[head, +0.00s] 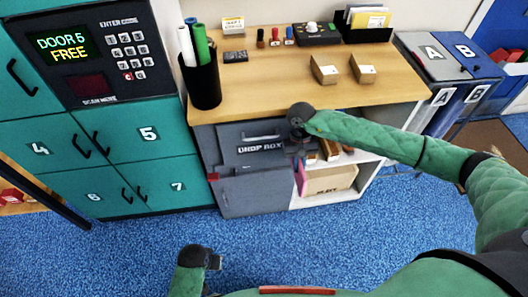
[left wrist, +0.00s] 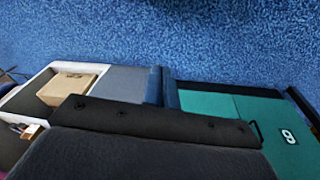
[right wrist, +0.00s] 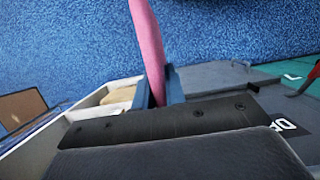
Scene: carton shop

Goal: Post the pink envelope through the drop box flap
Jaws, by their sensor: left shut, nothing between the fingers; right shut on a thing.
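The pink envelope (head: 300,178) hangs down from my right gripper (head: 299,158), close to the right front edge of the grey drop box (head: 228,158). My right gripper is shut on it. The right wrist view shows the envelope (right wrist: 148,45) edge-on between the blue-grey fingers (right wrist: 160,90). The drop box flap (head: 262,137) is on the upper front, with a handle and the words DROP BOX; my right wrist covers its right end. My left gripper (head: 216,263) is low over the blue carpet, shut and empty; its fingers also show in the left wrist view (left wrist: 162,88).
Teal lockers (head: 135,135) stand left of the drop box. A wooden counter (head: 270,85) above it holds a black pen cup (head: 203,88), stamps and small cards. White shelves (head: 368,180) with a carton (head: 330,180) are right of it. The carpet (head: 130,250) in front is clear.

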